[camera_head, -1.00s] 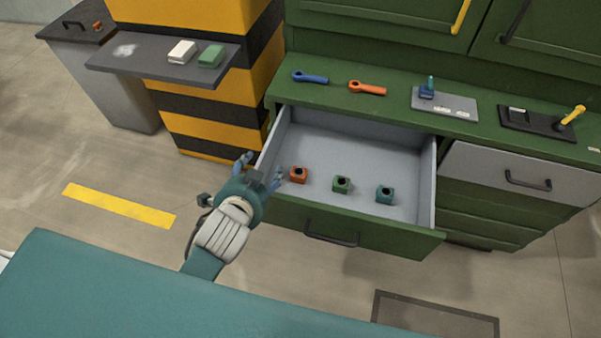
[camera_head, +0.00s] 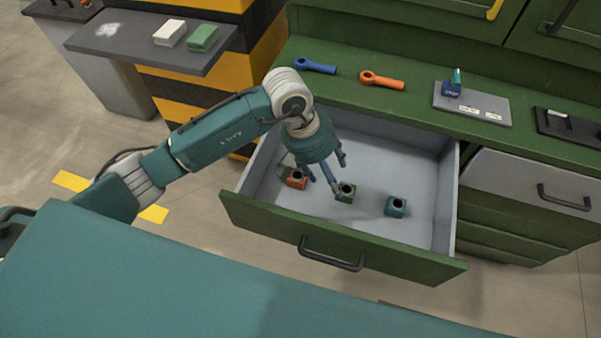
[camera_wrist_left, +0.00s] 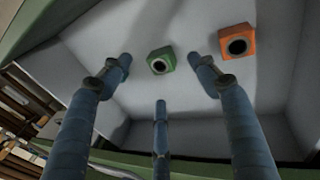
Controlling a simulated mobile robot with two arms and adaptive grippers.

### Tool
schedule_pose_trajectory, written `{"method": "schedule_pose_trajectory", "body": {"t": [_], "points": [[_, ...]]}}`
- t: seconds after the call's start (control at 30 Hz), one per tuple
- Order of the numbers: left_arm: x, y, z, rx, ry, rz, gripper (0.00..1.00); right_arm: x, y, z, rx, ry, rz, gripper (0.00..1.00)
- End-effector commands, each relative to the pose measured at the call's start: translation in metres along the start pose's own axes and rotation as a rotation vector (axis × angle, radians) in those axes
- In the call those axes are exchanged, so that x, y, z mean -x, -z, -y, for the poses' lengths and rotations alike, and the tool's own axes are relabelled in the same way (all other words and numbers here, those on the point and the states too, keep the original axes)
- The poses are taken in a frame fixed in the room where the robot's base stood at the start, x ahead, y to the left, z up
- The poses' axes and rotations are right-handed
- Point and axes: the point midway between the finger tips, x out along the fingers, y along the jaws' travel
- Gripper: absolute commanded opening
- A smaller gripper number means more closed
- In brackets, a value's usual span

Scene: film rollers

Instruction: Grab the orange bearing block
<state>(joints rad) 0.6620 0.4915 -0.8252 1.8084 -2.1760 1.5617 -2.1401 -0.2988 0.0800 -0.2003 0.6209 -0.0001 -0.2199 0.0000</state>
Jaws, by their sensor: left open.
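The orange bearing block (camera_head: 297,179) sits on the floor of the open drawer, near its left wall. It is a small cube with a dark round hole. In the left wrist view the orange block (camera_wrist_left: 238,41) is at the upper right, beyond the right finger. The green bearing block (camera_head: 346,192) is right of it in the drawer; it also shows in the left wrist view (camera_wrist_left: 161,60), between the spread fingertips. My left gripper (camera_head: 326,178) is over the drawer, pointing down, open and empty. Its fingers (camera_wrist_left: 160,75) are apart. My right gripper is not in view.
A teal block (camera_head: 396,206) stands farther right in the drawer (camera_head: 420,235). The green counter (camera_head: 335,87) behind holds a blue wrench-like part (camera_head: 316,66) and an orange one (camera_head: 382,80). The drawer walls bound the space around the blocks.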

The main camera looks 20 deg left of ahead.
Motion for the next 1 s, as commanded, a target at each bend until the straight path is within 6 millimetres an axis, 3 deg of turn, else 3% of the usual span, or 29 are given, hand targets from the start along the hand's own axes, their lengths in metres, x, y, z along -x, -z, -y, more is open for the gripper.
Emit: {"method": "schedule_pose_trajectory", "body": {"t": [0.03, 0.1, 0.23, 1.0], "points": [[0.003, 0.012, 0.028, -0.051, 0.105, -0.020, 0.61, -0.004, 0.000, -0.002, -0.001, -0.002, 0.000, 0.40], [0.011, 0.022, 0.057, -0.100, 0.216, -0.033, 0.61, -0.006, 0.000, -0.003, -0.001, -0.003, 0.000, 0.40], [0.015, 0.030, 0.083, -0.140, 0.317, -0.035, 0.61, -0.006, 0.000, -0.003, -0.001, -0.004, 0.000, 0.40], [-0.074, 0.033, 0.118, -0.141, 0.325, -0.034, 0.61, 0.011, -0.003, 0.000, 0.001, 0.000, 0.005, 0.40]]}}
